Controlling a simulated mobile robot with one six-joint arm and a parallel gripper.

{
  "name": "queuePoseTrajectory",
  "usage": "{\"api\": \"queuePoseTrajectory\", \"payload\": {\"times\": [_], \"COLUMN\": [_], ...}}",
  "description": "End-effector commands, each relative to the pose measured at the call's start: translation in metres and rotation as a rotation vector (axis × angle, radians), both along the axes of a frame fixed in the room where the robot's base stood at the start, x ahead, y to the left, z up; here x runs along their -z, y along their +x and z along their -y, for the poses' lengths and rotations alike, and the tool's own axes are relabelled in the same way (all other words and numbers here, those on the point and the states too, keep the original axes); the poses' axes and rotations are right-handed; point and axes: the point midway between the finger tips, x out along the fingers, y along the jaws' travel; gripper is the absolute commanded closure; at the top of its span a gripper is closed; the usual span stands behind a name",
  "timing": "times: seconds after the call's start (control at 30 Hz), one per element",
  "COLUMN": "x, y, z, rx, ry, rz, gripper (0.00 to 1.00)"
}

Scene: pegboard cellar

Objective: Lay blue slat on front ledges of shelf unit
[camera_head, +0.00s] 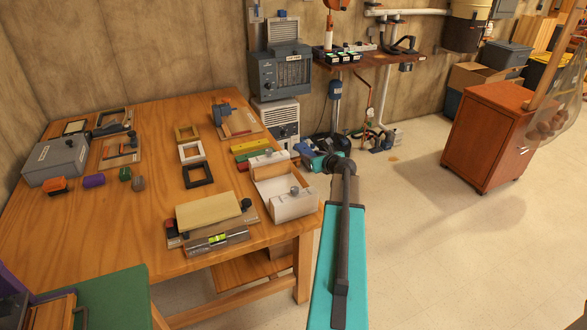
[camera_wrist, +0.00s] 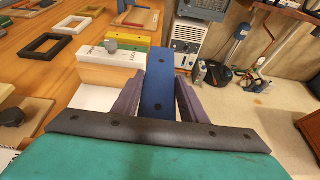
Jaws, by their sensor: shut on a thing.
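The blue slat (camera_wrist: 158,80) is long and flat with small dark holes. It is clamped between the two purple-grey fingers of my gripper (camera_wrist: 157,108) and points away from the wrist. In the head view, the slat (camera_head: 308,153) shows only in part beyond my gripper (camera_head: 326,166), near the table's right edge. A white-and-wood unit (camera_head: 293,206) with a grey knob, which looks like the shelf unit, stands on the table just left of my gripper.
Yellow, green and red slats (camera_head: 250,145) lie behind the unit. Small frames (camera_head: 197,175) and a board with a spirit level (camera_head: 215,241) lie to the left on the wooden table (camera_head: 130,220). Open floor (camera_head: 430,240) lies right, before a brown cabinet (camera_head: 488,135).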

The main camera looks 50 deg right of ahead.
Motion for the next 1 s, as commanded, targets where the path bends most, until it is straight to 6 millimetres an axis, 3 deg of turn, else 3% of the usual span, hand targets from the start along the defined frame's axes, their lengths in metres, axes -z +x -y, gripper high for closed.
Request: {"api": "queuePoseTrajectory", "payload": {"times": [0.2, 0.4, 0.83, 1.0], "x": [0.001, 0.005, 0.006, 0.006], "y": [0.015, 0.026, 0.028, 0.033], "z": [-0.038, -0.060, -0.064, -0.076], "rx": [-0.002, -0.001, 0.000, -0.002], "ry": [0.001, 0.000, 0.000, 0.001], "rz": [0.000, 0.000, 0.001, 0.000], "gripper": [0.85, 0.85, 0.85, 0.85]}}
